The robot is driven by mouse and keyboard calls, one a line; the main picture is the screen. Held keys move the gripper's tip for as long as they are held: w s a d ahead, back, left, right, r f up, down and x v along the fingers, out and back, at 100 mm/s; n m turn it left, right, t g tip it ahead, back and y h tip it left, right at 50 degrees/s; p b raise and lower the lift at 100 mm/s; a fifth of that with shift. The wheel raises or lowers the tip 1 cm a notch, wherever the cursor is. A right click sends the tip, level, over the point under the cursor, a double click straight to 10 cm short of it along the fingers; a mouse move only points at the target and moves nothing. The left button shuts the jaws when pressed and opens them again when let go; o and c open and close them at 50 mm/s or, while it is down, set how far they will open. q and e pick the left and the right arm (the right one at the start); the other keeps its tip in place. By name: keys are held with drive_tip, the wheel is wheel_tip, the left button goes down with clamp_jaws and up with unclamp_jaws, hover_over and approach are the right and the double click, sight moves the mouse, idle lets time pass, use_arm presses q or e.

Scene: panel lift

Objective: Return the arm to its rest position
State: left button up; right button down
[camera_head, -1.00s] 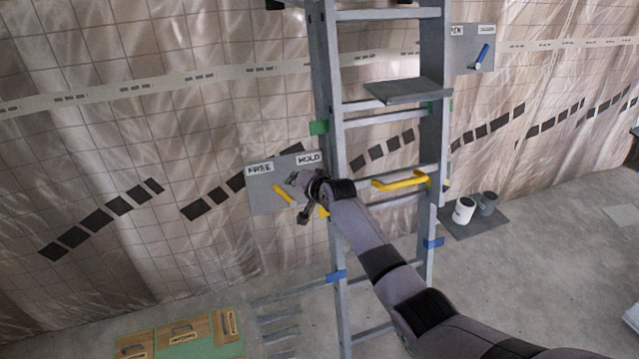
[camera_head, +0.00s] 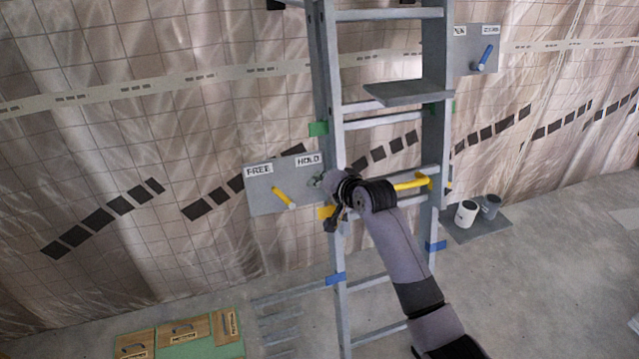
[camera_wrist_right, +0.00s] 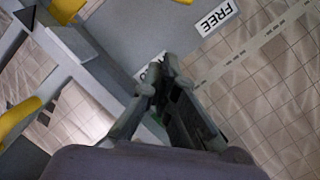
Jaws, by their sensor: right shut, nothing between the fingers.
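My right arm comes in from the lower right in the head view. Its gripper (camera_head: 326,200) is in front of the ladder's left rail, just right of a grey panel (camera_head: 262,203) marked FREE and HOLD. A yellow lever (camera_head: 284,198) on that panel points down to the right from under the FREE label; the gripper is apart from it. In the right wrist view the gripper (camera_wrist_right: 168,70) is shut and empty, with the FREE label (camera_wrist_right: 217,18) beyond the fingertips. My left gripper is not in view.
A grey stepladder (camera_head: 437,140) with a small shelf (camera_head: 408,93) stands close by my arm. A yellow handle (camera_head: 410,183) crosses it. A second panel with a blue lever (camera_head: 486,54) is at upper right. Pots (camera_head: 465,213) stand on a grey mat. Wooden boxes (camera_head: 183,338) are at lower left.

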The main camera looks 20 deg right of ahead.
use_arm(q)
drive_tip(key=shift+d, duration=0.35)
use_arm(e)
drive_tip(key=shift+s, duration=0.1)
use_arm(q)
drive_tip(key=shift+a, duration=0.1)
